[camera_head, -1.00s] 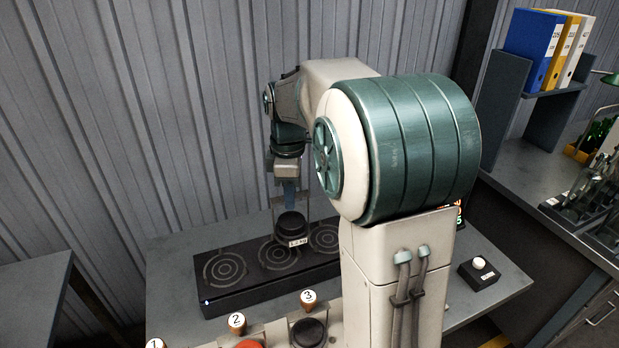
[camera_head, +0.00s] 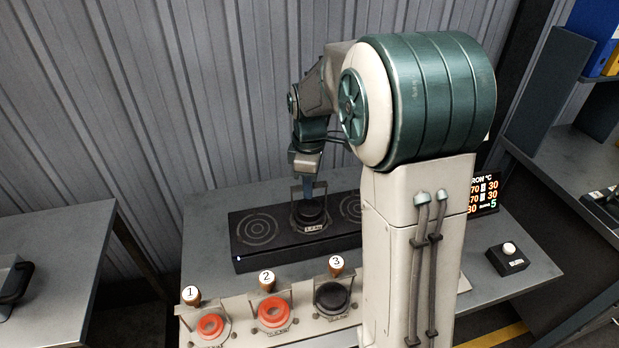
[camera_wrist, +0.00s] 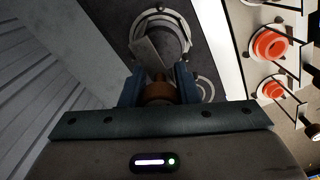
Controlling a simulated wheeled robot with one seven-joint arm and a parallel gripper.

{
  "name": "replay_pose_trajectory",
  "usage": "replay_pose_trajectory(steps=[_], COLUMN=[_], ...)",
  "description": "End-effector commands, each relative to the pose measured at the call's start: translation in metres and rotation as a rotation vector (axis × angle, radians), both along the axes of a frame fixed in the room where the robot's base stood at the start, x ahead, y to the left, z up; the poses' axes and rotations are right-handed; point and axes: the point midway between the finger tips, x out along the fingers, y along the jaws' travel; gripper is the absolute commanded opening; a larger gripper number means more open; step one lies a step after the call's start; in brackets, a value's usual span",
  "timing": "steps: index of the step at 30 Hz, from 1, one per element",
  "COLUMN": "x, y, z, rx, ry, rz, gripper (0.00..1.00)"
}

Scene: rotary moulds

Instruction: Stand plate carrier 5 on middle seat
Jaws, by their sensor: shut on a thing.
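The held carrier (camera_head: 311,212) is a dark round piece in a metal frame with a small white label. Its number is not readable. My gripper (camera_head: 309,187) is shut on its upright brown handle (camera_wrist: 158,92), above the round part. The carrier is over the middle seat of the black three-seat base (camera_head: 290,248) and hides that seat. It looks level and low there, but I cannot tell whether it touches. The left seat (camera_head: 258,229) and the right seat (camera_head: 351,206) are bare ringed discs. The wrist view shows the carrier's pale rim (camera_wrist: 138,30).
Carriers 1 (camera_head: 211,325), 2 (camera_head: 272,311) and 3 (camera_head: 333,295) stand in a pale rack in front of the base. A button box (camera_head: 508,259) and a lit display (camera_head: 485,192) are at the right. The ribbed wall is close behind.

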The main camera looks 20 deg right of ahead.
Motion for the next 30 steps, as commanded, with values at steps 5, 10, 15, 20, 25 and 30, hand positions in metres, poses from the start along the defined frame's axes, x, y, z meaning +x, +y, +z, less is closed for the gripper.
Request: replay_pose_trajectory(steps=[5,10,15,20,25,30], x=[0.001,0.000,0.000,0.001,0.001,0.001], y=[0.000,0.000,0.000,0.000,0.000,0.000], z=[-0.002,-0.002,-0.002,0.006,0.036,0.074], rx=[0.000,0.000,0.000,0.000,0.000,-0.001], ry=[-0.004,0.000,0.000,-0.003,-0.008,-0.006], rz=[0.000,0.000,0.000,0.000,0.001,0.001], gripper=[0.00,0.50,0.50,0.50,0.50,0.50])
